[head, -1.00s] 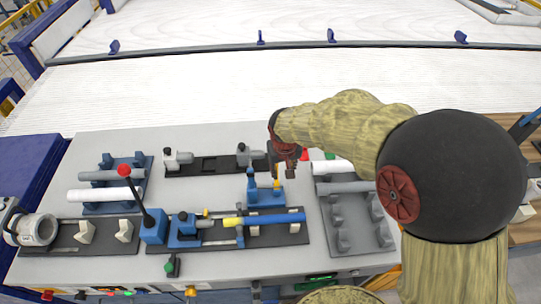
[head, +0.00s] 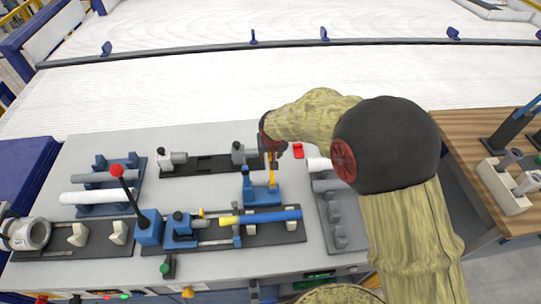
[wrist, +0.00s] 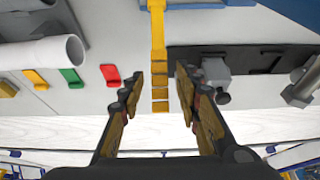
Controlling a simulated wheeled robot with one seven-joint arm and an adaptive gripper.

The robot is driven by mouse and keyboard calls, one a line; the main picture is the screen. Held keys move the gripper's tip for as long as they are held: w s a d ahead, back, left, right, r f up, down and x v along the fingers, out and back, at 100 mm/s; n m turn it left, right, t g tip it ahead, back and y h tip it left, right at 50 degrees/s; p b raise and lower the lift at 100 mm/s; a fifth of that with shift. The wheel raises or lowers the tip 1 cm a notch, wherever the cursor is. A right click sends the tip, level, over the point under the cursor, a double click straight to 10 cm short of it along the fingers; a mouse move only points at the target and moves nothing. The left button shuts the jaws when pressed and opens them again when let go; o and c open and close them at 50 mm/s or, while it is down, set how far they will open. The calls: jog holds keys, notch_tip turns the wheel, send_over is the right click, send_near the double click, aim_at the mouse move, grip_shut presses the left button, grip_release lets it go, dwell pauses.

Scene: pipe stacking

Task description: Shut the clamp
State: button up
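The clamp (head: 260,195) is a blue block with a yellow handle (head: 271,172) that stands up from it, behind the blue pipe with a yellow end (head: 275,216). In the wrist view, the yellow handle (wrist: 158,45) runs between the two fingers of my gripper (wrist: 159,78). The fingers are apart, with a visible gap on each side of the handle. In the head view, my gripper (head: 271,151) is at the handle's upper end, and its fingers are partly hidden.
A grey clamp (head: 244,153) stands on a black rail just left of my gripper. A white pipe (head: 318,164) and a grey rack (head: 342,222) are to the right. A red-knobbed lever (head: 117,170) rises at the left. Red (wrist: 110,74) and green (wrist: 72,78) tabs lie beside the handle.

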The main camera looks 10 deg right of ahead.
jog(key=c, duration=0.3)
grip_shut()
dwell(0.7)
